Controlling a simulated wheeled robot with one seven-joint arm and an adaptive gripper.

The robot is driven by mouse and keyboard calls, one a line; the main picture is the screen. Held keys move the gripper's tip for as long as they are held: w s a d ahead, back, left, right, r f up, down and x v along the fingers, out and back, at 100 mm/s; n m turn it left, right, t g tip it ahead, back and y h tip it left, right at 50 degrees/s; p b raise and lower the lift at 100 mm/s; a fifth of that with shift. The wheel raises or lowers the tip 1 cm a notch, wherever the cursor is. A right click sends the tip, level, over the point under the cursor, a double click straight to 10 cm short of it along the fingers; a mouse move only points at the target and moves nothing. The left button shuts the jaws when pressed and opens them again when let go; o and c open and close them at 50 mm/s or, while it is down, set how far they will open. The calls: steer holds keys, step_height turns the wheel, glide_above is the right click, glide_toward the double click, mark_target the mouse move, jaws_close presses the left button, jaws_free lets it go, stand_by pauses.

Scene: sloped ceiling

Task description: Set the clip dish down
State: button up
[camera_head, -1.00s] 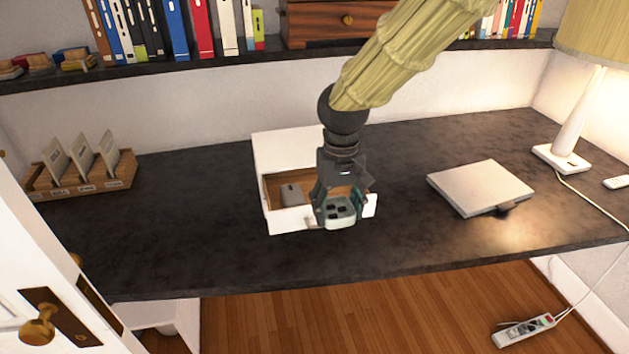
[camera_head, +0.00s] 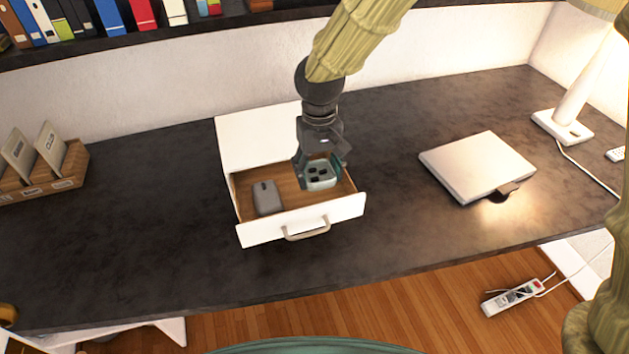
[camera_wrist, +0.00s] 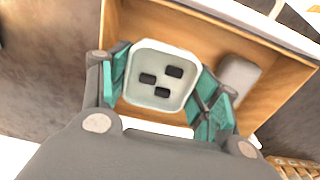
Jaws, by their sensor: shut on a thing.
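The clip dish (camera_head: 320,176) is a small pale green-white square dish with several black clips in it. My gripper (camera_head: 319,172) is shut on it, with a finger on each side. In the head view the dish appears over the right part of the open drawer (camera_head: 300,224). In the wrist view the dish (camera_wrist: 160,98) sits level between the teal finger pads, with the wooden drawer floor around it. I cannot tell whether the dish touches the drawer floor.
A grey mouse-like object (camera_head: 267,197) lies in the drawer's left part. The white drawer unit (camera_head: 258,138) stands on the dark desk (camera_head: 130,235). A closed laptop (camera_head: 477,166) and a lamp (camera_head: 573,110) are at right. A card holder (camera_head: 50,180) is at left.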

mark_target(318, 194)
steer(key=shift+w+f, duration=0.6)
steer(key=shift+f, duration=0.3)
steer(key=shift+s+f, duration=0.5)
steer(key=shift+w+f+p, duration=0.15)
steer(key=shift+w+f, duration=0.05)
steer(key=shift+f, duration=0.45)
steer(key=shift+w+f+p, duration=0.15)
steer(key=shift+f, duration=0.45)
steer(key=shift+s+r, duration=0.2)
steer(key=shift+s, duration=0.05)
steer(key=shift+f, duration=0.2)
steer(key=o, duration=0.8)
steer(key=shift+w, duration=0.1)
steer(key=shift+r, duration=0.1)
step_height(318, 194, up, 12)
steer(key=shift+r+b, duration=0.1)
steer(key=shift+b, duration=0.5)
